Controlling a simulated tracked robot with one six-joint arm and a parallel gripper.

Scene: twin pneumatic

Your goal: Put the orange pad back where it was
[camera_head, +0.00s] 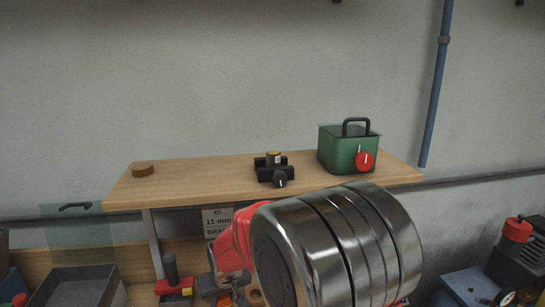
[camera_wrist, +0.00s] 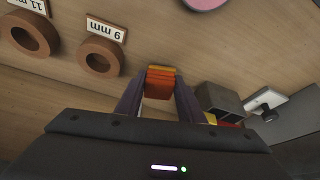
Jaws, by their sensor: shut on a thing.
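The orange pad (camera_wrist: 160,84) is a small block with a lighter orange-yellow edge, seen in the wrist view between the two fingers of my gripper (camera_wrist: 158,98). The fingers are shut on it from both sides. The pad is over or near a wooden board; I cannot tell whether it touches the board. In the head view my arm's large metal and red links hide most of the gripper area, and a bit of orange (camera_head: 224,300) shows low beside them.
Brown rings (camera_wrist: 101,56) with size labels are left of the gripper. A dark grey box (camera_wrist: 219,102) is close on its right. In the head view, a wooden shelf (camera_head: 215,180) carries a green box (camera_head: 337,150) and black device (camera_head: 269,168). A grey tray (camera_head: 75,287) is lower left.

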